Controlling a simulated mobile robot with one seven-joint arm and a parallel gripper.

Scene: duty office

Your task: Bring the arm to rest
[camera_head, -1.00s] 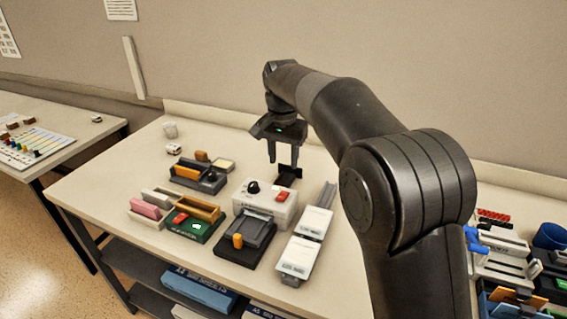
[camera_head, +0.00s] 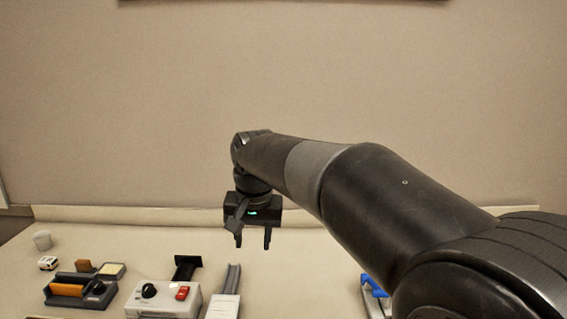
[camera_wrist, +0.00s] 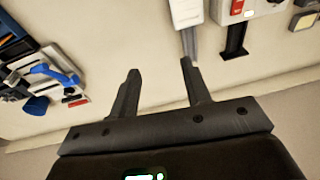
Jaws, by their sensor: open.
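My gripper (camera_head: 253,240) hangs from my arm above the back part of the table, with its fingers pointing down. In the wrist view, the gripper (camera_wrist: 158,82) shows two fingers spread apart with nothing between them. The bare table top (camera_wrist: 100,125) shows below and behind the fingers. No object touches the gripper in either view.
Below my gripper stand a white box with a black knob and red switch (camera_head: 163,300) and a long white and grey device (camera_head: 226,295). Blue-handled items (camera_wrist: 55,75) lie opposite. The wall (camera_head: 300,80) rises behind.

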